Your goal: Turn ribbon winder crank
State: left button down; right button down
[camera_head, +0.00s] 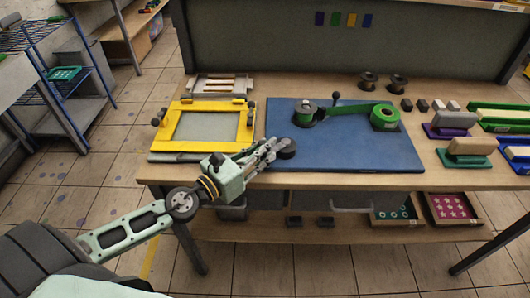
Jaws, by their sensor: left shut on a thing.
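The ribbon winder stands on a blue board (345,150) on the workbench. Its dark spool (306,117) has green ribbon (345,110) running right to a large green roll (385,118). A small dark post with a knob (336,98) stands behind the ribbon. My left gripper (274,150) reaches in over the board's front left edge. It is shut on a dark round piece (287,149), which looks like the crank's handle. The fingers hide part of it, and its link to the spool cannot be made out. My right gripper is not in view.
A yellow printing frame (203,127) lies left of the board. Two dark spools (383,82) stand behind it. Squeegees with purple and green bases (466,150) stand at the right. Trays (452,208) sit on the lower shelf. The board's front right is clear.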

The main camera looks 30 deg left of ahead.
pick_arm(q)
jog(key=shift+w+a+r+y, duration=0.15)
jog(key=shift+w+a, duration=0.05)
jog(key=shift+a, duration=0.3)
jog(key=shift+w+a+r+y, duration=0.1)
jog(key=shift+w+a+y, duration=0.1)
jog(key=shift+a, duration=0.3)
jog(key=c, duration=2)
grip_release()
jog(key=o, duration=0.4)
jog(key=shift+w+f, duration=0.2)
jog(key=shift+w, duration=0.1)
jog(key=shift+s+d, duration=0.2)
jog(key=shift+s, duration=0.35)
jog(key=v, duration=1.1)
jog(key=shift+a, duration=0.35)
jog(key=shift+c, duration=0.6)
